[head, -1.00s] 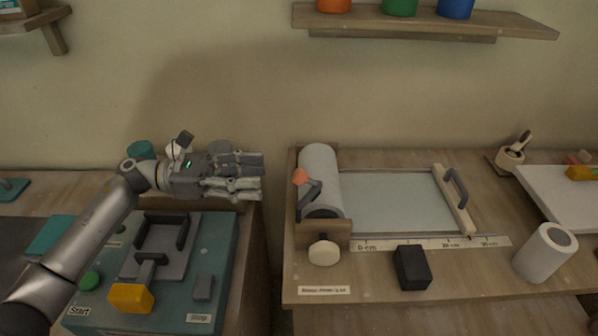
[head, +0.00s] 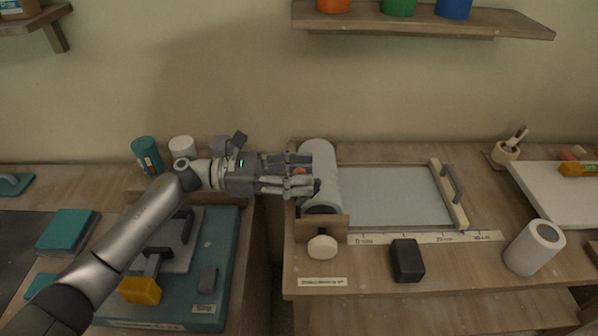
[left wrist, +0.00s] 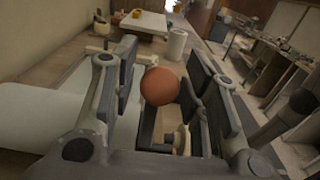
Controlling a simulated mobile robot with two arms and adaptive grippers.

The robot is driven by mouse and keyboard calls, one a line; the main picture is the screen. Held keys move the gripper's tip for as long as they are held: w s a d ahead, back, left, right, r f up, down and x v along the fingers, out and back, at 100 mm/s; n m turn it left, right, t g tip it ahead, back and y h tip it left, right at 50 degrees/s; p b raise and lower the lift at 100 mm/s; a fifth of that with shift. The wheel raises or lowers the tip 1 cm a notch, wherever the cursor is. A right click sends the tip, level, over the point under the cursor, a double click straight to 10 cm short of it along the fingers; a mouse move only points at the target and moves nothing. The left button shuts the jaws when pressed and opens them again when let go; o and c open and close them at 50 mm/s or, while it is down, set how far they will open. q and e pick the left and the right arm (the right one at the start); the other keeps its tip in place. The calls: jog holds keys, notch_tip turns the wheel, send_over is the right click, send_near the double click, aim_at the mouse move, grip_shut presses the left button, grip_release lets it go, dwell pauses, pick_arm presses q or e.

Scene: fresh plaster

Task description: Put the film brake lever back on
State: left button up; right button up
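The film brake lever is a dark lever with a round orange knob (left wrist: 160,86). In the head view my left gripper (head: 306,178) covers most of the lever, and only a bit of orange shows. In the left wrist view the knob sits between my two fingers, with a gap on each side. The gripper is open. The lever's lower end is mostly hidden. My right gripper is not in view.
A cream round knob (head: 322,247) is on the roll stand's front. A ruler strip (head: 425,238) lies before the framed sheet. A teal machine (head: 215,285) is on the left bench.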

pick_arm(q)
grip_shut()
